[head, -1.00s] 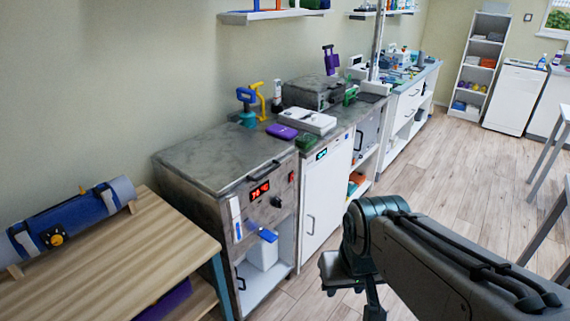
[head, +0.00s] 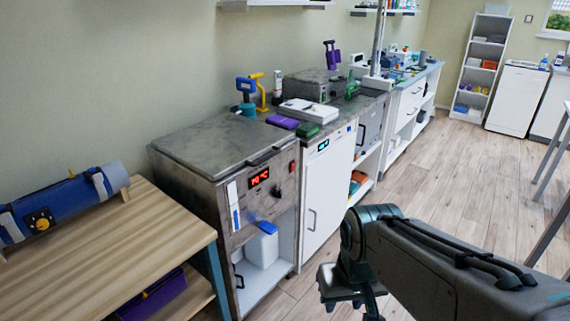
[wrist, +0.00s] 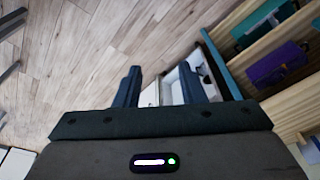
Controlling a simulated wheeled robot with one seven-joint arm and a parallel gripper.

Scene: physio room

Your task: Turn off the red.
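A metal-grey cabinet unit (head: 212,150) stands left of centre in the head view. Its front has a lit red digital display (head: 259,178) and a small red switch (head: 292,167) near the upper right edge. A black knob (head: 276,191) sits close to the display. The switch's position is too small to read. My gripper (head: 352,300) hangs over the floor to the right of the cabinet, well apart from it. In the wrist view my gripper (wrist: 161,85) has its two fingers spread with nothing between them.
A wooden bench (head: 140,245) with a blue roll (head: 65,205) stands at left. A white cabinet (head: 328,190) adjoins the unit on the right. A white container (head: 263,250) stands in the open shelf below. Wooden floor (head: 440,180) is free at right.

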